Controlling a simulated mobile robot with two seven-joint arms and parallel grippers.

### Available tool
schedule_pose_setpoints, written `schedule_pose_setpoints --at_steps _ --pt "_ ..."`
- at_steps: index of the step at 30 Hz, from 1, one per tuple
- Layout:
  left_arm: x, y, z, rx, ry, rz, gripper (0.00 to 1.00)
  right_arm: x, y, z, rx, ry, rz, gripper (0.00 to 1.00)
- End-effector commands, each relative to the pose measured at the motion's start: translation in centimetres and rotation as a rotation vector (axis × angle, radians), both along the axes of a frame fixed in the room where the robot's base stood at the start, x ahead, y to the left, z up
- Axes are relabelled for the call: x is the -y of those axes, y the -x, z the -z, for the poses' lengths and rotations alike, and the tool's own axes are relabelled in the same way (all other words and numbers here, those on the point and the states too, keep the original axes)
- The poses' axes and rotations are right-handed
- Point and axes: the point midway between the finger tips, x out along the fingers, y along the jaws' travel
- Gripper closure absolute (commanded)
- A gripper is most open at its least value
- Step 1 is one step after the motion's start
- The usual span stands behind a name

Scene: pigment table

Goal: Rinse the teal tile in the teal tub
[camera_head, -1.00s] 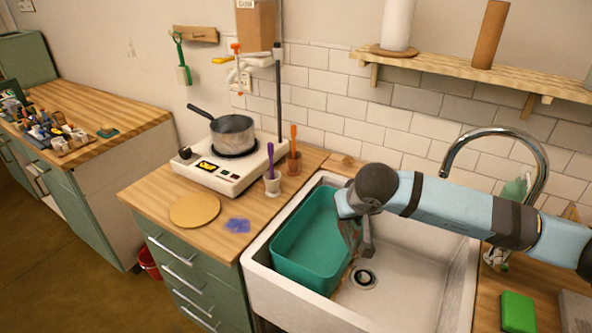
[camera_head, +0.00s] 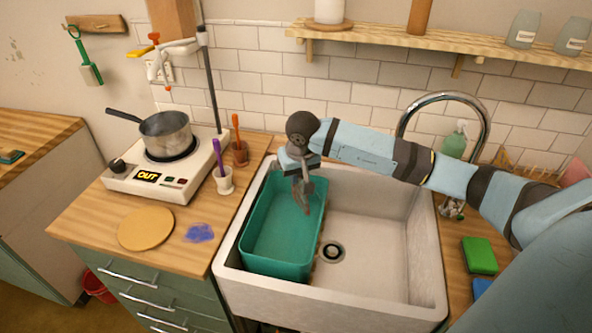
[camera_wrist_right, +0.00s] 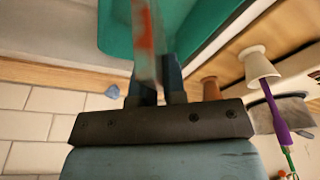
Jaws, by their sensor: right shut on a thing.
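The teal tub (camera_head: 278,266) stands in the left part of the white sink. My right gripper (camera_head: 303,184) is over the back right part of the tub, pointing down. It is shut on a thin tile, whose greyish face with an orange-red smear shows blurred in the right wrist view (camera_wrist_right: 148,48). The tile's teal colour is hard to make out. In the head view the tile is small and partly hidden by the fingers, and I cannot tell whether it touches anything in the tub. My left gripper is not in view.
The sink (camera_head: 375,245) has free room right of the tub, around the drain (camera_head: 333,251). A curved tap (camera_head: 487,125) stands behind. A hot plate (camera_head: 150,185) with a pot (camera_head: 166,132) and two cups of tools are on the left counter. A green sponge (camera_head: 479,256) lies right.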

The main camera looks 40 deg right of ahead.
Motion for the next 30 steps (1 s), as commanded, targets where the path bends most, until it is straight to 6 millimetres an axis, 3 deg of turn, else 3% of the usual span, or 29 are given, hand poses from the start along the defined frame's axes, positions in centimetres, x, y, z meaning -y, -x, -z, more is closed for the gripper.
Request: schedule_pose_setpoints --at_steps 30 --pt "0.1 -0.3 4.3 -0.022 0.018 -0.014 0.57 -0.1 0.0 10.5 0.0 -0.001 0.0 1.0"
